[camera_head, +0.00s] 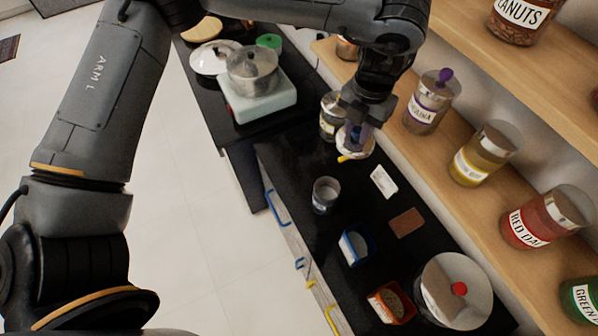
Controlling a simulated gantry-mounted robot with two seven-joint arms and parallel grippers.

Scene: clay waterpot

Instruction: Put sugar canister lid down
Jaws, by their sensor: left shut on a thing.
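My left gripper (357,122) points down over the far part of the black counter and is shut on a pale round piece (356,147), which appears to be the sugar canister lid. The fingers cover part of it, and I cannot tell its height above the counter. Just left of the gripper stands a glass jar (328,121) with a pale label, partly hidden by the gripper. It may be the sugar canister, but its label is not readable. A small yellow piece (344,158) shows below the lid. My right gripper is not in view.
The counter holds a glass (325,195), a white card (383,182), a brown block (406,222), a blue box (353,246), an orange box (391,303) and a large pot (455,290). Shelf jars, including a purple-knobbed one (430,103), stand close right. A stove (262,101) is behind.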

